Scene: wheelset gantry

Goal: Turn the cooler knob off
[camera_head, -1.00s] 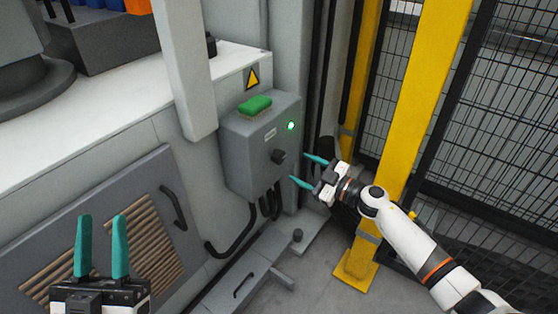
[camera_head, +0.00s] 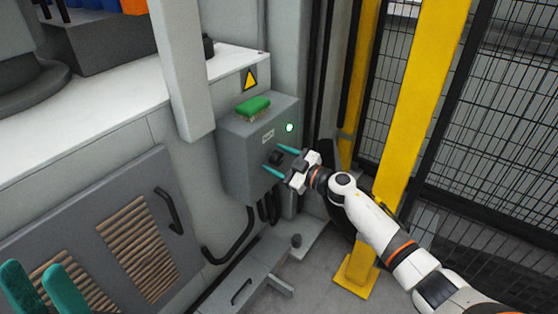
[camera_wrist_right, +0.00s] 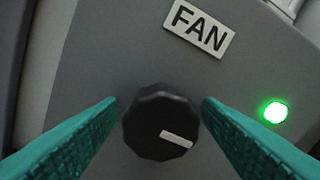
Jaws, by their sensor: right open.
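The black cooler knob (camera_wrist_right: 160,124) is on the front of a grey control box (camera_head: 240,160). In the right wrist view a white mark on the knob points to the lower right. A label above it reads FAN (camera_wrist_right: 200,27). A green light (camera_wrist_right: 275,111) is lit beside it, also seen in the head view (camera_head: 289,128). My right gripper (camera_head: 278,162) is open, with one teal finger on each side of the knob; I cannot tell whether they touch it. My left gripper (camera_head: 38,288) is at the lower left, its fingers apart and empty, partly cut off by the frame.
A green brush (camera_head: 253,106) lies on top of the box, below a yellow warning sign (camera_head: 250,79). A yellow post (camera_head: 413,120) and mesh fence (camera_head: 500,120) stand on the right. A vented panel (camera_head: 100,225) with a handle is at left.

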